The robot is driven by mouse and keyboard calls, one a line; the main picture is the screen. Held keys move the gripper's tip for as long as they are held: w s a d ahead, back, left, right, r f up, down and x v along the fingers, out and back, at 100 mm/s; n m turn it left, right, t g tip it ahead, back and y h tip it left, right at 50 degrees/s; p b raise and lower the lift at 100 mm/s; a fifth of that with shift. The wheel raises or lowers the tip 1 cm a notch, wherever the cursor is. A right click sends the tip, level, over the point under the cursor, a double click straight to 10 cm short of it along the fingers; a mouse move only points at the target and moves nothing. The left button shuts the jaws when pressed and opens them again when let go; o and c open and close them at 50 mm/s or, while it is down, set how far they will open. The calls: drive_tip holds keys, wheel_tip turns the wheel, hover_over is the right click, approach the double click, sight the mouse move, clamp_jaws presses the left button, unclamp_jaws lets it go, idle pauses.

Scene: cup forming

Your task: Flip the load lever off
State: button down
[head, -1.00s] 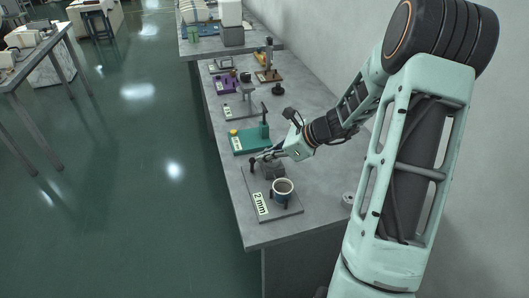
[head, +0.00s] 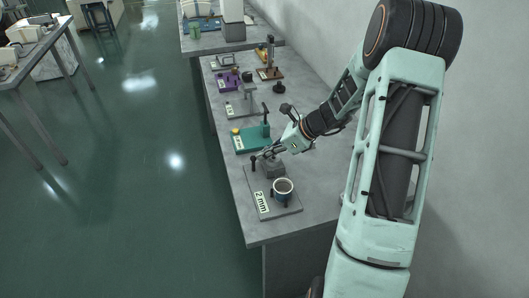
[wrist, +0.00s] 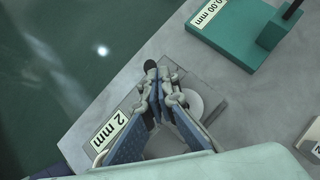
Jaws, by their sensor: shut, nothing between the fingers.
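A grey device on a flat base plate (head: 284,210) marked "2 mm" stands near the front end of the bench. A short black-knobbed lever (head: 253,163) stands upright at the block's left side. My gripper (head: 263,154) reaches in from the right, above the block, with its tips close to the knob. In the wrist view the fingers (wrist: 157,92) are together and empty, just below the black knob (wrist: 150,65). I cannot tell whether they touch it.
A teal device (head: 250,140) with an upright post stands just behind. Grey, purple (head: 227,81) and brown devices stand farther back along the bench (head: 280,232). A wall runs along the right. The bench's left edge is close to the lever, with open floor beyond.

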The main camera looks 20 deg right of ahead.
drive_tip(key=shift+w+g+p, duration=0.4)
drive_tip(key=shift+p, duration=0.7)
drive_tip(key=shift+w+p, duration=0.4)
drive_tip(key=shift+p, duration=0.1)
drive_tip(key=shift+r, duration=0.2)
drive_tip(key=shift+r+p, duration=0.6)
drive_tip(key=shift+r, duration=0.1)
